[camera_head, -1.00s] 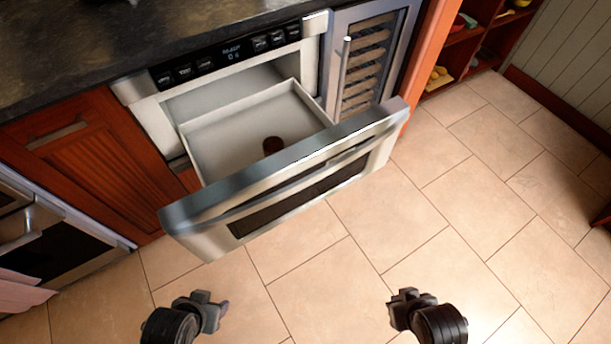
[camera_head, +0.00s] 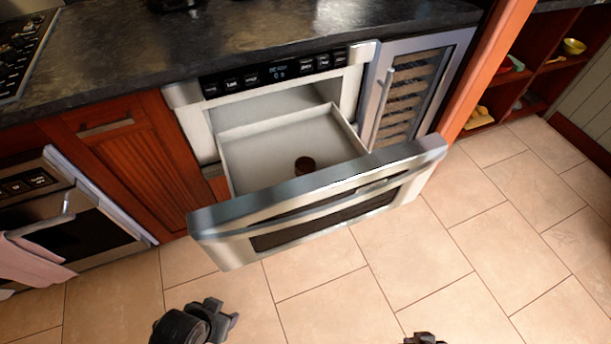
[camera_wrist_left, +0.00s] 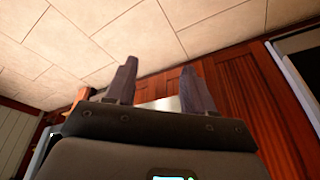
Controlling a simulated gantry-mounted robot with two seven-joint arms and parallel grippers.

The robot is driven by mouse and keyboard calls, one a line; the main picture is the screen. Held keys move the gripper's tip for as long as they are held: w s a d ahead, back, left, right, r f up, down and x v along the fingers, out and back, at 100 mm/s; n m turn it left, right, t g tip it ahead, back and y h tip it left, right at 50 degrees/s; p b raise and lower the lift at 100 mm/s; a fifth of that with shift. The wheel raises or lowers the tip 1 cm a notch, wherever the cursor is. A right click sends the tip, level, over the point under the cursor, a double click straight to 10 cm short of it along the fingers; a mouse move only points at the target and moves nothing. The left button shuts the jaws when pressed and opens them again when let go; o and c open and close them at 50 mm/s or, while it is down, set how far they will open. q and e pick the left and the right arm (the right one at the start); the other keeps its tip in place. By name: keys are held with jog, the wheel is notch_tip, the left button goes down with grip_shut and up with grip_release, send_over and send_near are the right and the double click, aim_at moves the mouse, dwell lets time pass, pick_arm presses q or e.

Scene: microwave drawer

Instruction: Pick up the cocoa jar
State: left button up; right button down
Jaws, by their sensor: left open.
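The cocoa jar looks to be the small dark brown round thing (camera_head: 305,164) inside the pulled-out microwave drawer (camera_head: 240,150), near its front wall. No label can be read on it. My left gripper (camera_head: 232,318) is low over the floor in front of the drawer, well apart from the jar. In the left wrist view its two fingers (camera_wrist_left: 157,88) are spread with nothing between them. My right gripper (camera_head: 424,339) is only partly in view at the bottom edge, so its fingers cannot be judged.
The drawer's thick steel front (camera_head: 320,205) stands between my grippers and the jar. A dark countertop (camera_head: 280,35) lies above the drawer. An oven with a towel (camera_head: 30,262) is at the left, a wine cooler (camera_head: 415,95) at the right. The tiled floor (camera_head: 400,250) is clear.

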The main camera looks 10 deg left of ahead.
pick_arm(q)
jog(key=o, duration=0.7)
